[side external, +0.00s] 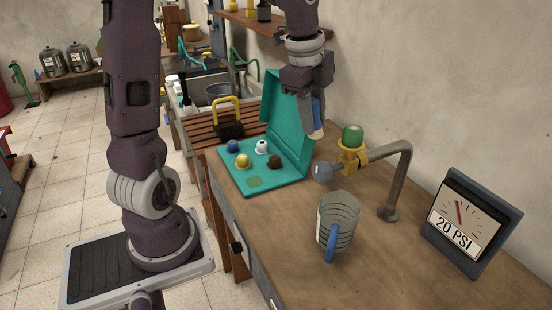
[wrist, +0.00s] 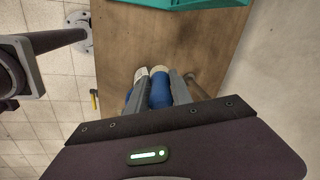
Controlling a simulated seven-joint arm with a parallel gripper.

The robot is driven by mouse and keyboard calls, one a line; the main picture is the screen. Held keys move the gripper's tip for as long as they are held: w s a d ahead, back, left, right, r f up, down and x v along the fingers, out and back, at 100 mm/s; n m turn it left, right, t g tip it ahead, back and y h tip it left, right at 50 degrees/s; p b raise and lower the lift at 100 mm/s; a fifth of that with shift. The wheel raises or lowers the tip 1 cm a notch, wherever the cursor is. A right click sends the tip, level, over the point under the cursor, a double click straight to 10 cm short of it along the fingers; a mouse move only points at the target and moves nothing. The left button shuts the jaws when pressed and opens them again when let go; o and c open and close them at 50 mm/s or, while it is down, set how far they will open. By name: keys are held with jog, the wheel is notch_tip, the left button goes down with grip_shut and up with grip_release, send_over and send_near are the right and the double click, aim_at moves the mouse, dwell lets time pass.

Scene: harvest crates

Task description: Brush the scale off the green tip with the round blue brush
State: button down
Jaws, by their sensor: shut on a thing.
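My gripper (side external: 314,118) is shut on a blue brush (side external: 319,107) with a rounded cream head, pointing down. In the wrist view the brush (wrist: 160,94) sits between the fingers (wrist: 157,98). The green tip (side external: 352,135) is a glossy dome on a yellow fitting (side external: 350,158) of a bent metal pipe (side external: 401,178). Scale on the tip is too small to make out. The green tip cannot be made out in the wrist view.
An open teal case (side external: 284,180) holds several coloured tips behind the pipe. A clear jug (side external: 338,222) with a blue handle stands in front. A gauge reading 20 PSI (side external: 470,222) stands at right. In the wrist view, a pale-and-blue shape (wrist: 141,75) beside the brush is unclear.

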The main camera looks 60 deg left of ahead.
jog(key=d+r+t, duration=0.2)
jog(key=d+r, duration=0.9)
jog(key=r, duration=0.3)
jog(key=shift+m, duration=0.4)
jog(key=shift+w+a+f, duration=0.1)
jog(key=shift+a+f, duration=0.05)
jog(key=shift+f, duration=1.25)
jog(key=shift+a+f, duration=0.15)
jog(key=shift+f, duration=1.25)
jog(key=shift+f, duration=0.5)
